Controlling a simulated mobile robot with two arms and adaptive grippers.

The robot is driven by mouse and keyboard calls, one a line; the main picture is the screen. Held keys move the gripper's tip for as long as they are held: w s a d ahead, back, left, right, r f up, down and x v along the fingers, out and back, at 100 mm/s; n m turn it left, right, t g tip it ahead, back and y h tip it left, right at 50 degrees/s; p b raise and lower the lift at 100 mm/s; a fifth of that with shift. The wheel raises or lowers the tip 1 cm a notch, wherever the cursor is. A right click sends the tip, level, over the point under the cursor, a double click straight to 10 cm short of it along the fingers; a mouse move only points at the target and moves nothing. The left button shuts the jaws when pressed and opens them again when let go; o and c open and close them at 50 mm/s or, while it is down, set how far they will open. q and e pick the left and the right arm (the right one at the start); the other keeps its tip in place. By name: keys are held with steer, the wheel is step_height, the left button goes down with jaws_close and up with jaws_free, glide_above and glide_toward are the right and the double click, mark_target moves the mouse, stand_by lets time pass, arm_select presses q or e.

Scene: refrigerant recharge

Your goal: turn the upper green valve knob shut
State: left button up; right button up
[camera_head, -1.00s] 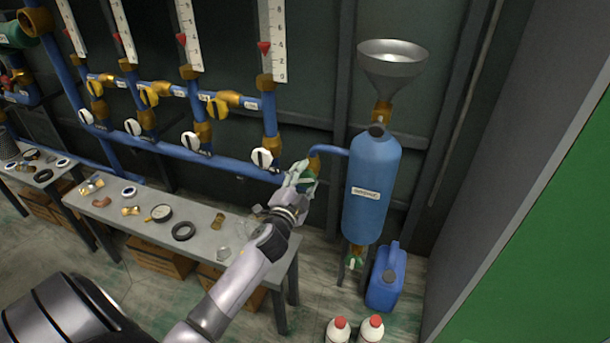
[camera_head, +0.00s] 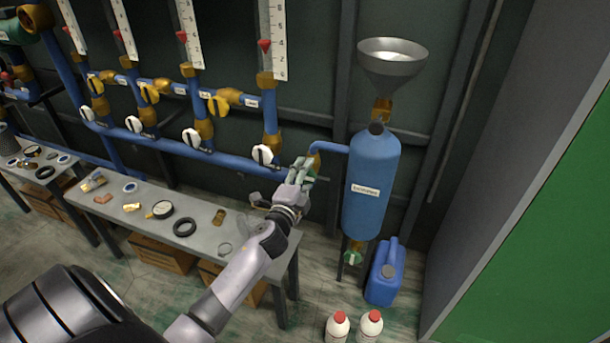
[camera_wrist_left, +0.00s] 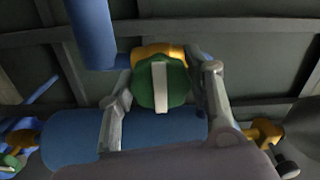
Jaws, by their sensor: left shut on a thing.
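The upper green valve knob (camera_wrist_left: 164,84), with a white bar across it, sits on a brass fitting (camera_wrist_left: 158,55) in the left wrist view. The white bar stands nearly upright there. My left gripper (camera_wrist_left: 168,82) has one finger on each side of the knob and is shut on it. In the head view my left gripper (camera_head: 302,172) is at the brass elbow beside the blue tank (camera_head: 372,205), and its fingers hide most of the knob. A lower green knob (camera_head: 353,257) is under the tank. My right gripper is not in view.
A grey table (camera_head: 205,238) with loose fittings stands left of my arm. Blue pipes with white-marked valves (camera_head: 262,154) run behind it. A steel funnel (camera_head: 392,62) is above the tank. A blue canister (camera_head: 383,275) and two red-capped bottles (camera_head: 338,326) stand on the floor.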

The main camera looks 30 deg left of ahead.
arm_select(q)
steer(key=o, duration=1.1)
steer(key=shift+o, duration=0.2)
steer(key=v, duration=1.2)
steer(key=shift+f, duration=0.1)
